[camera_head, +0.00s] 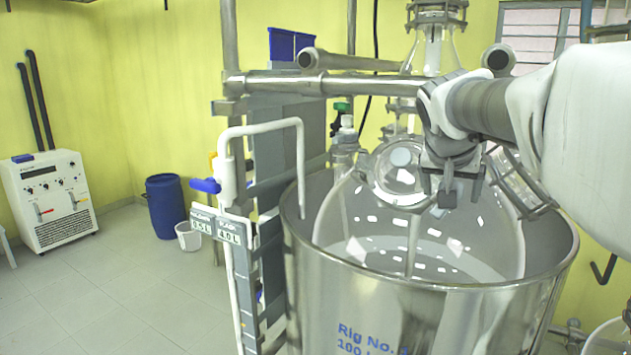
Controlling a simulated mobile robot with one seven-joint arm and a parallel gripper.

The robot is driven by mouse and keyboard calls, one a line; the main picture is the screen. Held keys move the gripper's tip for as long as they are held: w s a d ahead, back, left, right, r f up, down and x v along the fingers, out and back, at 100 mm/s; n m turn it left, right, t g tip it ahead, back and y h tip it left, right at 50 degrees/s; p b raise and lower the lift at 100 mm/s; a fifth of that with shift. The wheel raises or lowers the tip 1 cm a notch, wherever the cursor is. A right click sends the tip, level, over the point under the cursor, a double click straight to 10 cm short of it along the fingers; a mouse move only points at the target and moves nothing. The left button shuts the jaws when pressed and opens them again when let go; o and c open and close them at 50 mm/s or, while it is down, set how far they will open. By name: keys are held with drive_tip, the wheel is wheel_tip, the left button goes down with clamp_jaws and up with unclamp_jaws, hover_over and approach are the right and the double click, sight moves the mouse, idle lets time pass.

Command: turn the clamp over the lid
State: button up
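The round glass lid (385,178) sits on the glass vessel (335,222) inside the steel tank, near the middle of the camera_head view. My arm reaches in from the right, and my gripper (452,186) points down at the lid's right edge. Its dark fingers overlap the lid's rim in the picture. A small dark block (447,199) shows at the fingertips and may be the clamp. I cannot tell whether the fingers touch it or hold it. My gripper and arm hide part of the lid's right side.
The steel tank (420,305) surrounds the vessel with a high rim. Steel pipes (330,84) cross behind, and a glass column (432,50) stands above. A white pipe with a blue-handled valve (207,185) is left of the tank.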

drive_tip(key=c, duration=1.3)
drive_tip(key=shift+c, duration=0.2)
drive_tip(key=shift+f+m+b, duration=0.1)
drive_tip(key=shift+m+b, duration=0.3)
drive_tip(key=shift+b, duration=0.1)
drive_tip(key=shift+f+m+b, duration=0.1)
drive_tip(key=shift+m+b, duration=0.8)
drive_tip(key=shift+b, duration=0.2)
drive_tip(key=m+b, duration=0.4)
drive_tip(key=m, duration=0.1)
drive_tip(key=shift+t, duration=0.3)
drive_tip(key=m+b, duration=0.3)
drive_tip(key=m, duration=0.2)
drive_tip(key=shift+m+b, duration=0.3)
drive_tip(key=m+b, duration=0.2)
drive_tip(key=m, duration=0.2)
drive_tip(key=shift+t, duration=0.4)
drive_tip(key=shift+m, duration=0.3)
